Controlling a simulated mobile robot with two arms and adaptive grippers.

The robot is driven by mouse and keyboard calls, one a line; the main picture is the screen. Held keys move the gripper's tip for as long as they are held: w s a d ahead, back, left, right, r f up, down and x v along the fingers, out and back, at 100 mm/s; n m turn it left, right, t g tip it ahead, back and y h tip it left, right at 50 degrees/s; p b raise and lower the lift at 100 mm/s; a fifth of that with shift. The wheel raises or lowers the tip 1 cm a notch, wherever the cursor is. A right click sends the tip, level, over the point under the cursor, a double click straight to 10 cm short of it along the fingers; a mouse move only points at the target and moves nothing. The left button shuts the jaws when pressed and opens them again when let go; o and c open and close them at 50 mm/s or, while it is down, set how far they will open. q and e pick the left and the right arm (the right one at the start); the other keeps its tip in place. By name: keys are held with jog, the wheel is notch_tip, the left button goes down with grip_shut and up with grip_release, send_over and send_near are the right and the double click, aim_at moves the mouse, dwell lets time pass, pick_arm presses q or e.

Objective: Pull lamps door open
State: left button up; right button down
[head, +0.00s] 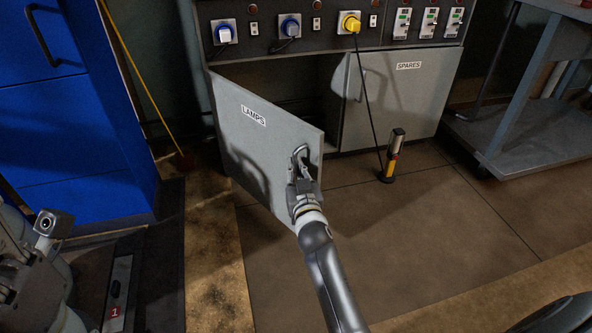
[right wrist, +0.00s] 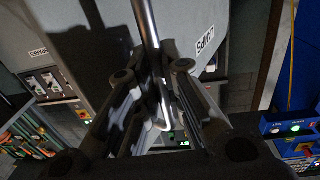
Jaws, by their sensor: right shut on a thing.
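The grey LAMPS door (head: 245,145) stands partly open in the head view, swung outward from the cabinet with its hinge side at the left. My right gripper (head: 299,172) is shut on the door's handle (head: 299,152) near the free edge. In the right wrist view the metal bar of the handle (right wrist: 147,22) runs between the fingers of my right gripper (right wrist: 153,88). The LAMPS label also shows there, beside the handle. Part of my left arm shows at the lower left of the head view; its fingertips cannot be made out.
The grey SPARES door (head: 400,105) is shut, right of the dark cabinet opening (head: 275,90). A black and yellow lamp (head: 391,155) stands on the floor, its cord running up to the yellow plug (head: 350,22). A blue cabinet (head: 75,120) stands left. A trolley (head: 525,135) stands right.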

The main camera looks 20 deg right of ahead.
jog(key=c, duration=1.5)
grip_release()
jog(key=shift+a, duration=0.1)
